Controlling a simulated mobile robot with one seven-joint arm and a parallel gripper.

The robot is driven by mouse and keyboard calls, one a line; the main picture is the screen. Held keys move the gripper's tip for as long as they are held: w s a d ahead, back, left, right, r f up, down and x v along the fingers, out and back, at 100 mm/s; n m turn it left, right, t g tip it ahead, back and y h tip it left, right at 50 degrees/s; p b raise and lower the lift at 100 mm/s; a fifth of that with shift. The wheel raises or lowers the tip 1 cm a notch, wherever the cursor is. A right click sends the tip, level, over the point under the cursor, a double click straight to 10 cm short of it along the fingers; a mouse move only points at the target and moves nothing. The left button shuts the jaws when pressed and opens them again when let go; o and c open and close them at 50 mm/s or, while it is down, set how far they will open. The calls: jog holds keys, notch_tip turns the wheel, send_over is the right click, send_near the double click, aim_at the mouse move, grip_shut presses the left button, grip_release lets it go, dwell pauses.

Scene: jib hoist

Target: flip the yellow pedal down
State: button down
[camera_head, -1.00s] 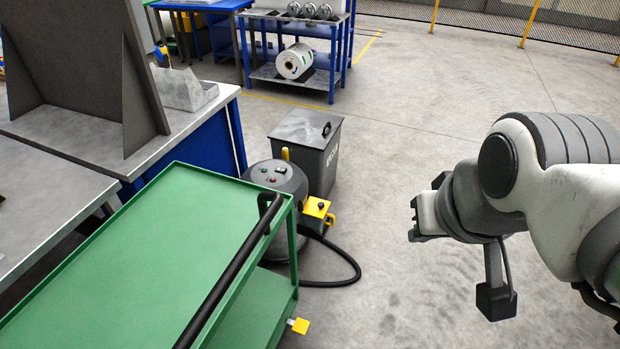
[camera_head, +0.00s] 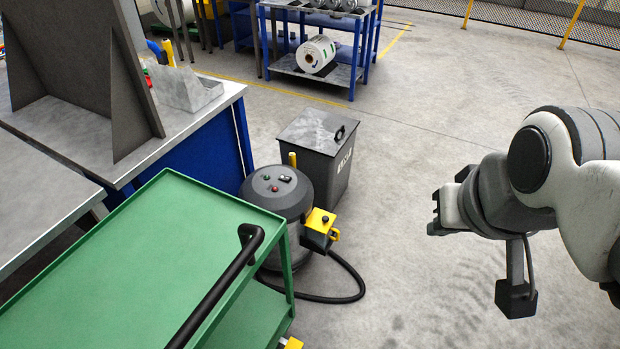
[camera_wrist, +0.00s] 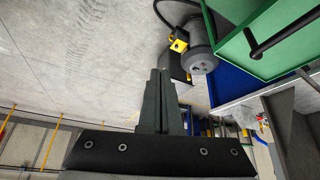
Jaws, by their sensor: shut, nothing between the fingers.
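A small yellow pedal (camera_head: 291,343) shows low at the right corner of the green cart (camera_head: 150,260), near the floor. The bottom edge of the head view cuts it off, so its tilt cannot be told. I cannot make it out in the wrist view. My gripper (camera_head: 436,213) is shut and empty. It is in the air over open floor, to the right of the cart and well apart from the pedal. Its closed fingers (camera_wrist: 155,103) also show in the wrist view.
A grey round vacuum (camera_head: 278,190) with a yellow box (camera_head: 320,221) and a black hose (camera_head: 352,290) stands behind the cart. A grey bin (camera_head: 315,150) is beyond it. The cart's black handle (camera_head: 215,292) runs along its right side. Floor on the right is clear.

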dwell(0.4)
jog(key=w+a+f+n+g+h+b, duration=0.1)
jog(key=w+a+f+n+b, duration=0.2)
jog(key=w+f+n+b, duration=0.6)
jog(key=w+a+f+n+g+h+b, duration=0.1)
jog(key=w+a+f+n+b, duration=0.25)
jog(key=w+f, duration=1.05)
jog(key=w+a+f+n+b, duration=0.1)
jog(key=a+f+n, duration=0.15)
jog(key=f, duration=0.45)
jog(key=w+a+f+n+b, duration=0.1)
jog(key=a+f+n, duration=0.15)
jog(key=f, duration=0.45)
jog(key=n+g+y+b, duration=0.2)
jog(key=n+g+b, duration=0.2)
jog(key=n+b, duration=0.8)
send_over(296, 348)
jog(key=p, duration=0.2)
notch_tip(296, 348, down, 47)
jog(key=n, duration=0.2)
notch_tip(296, 348, down, 14)
jog(key=b, duration=0.6)
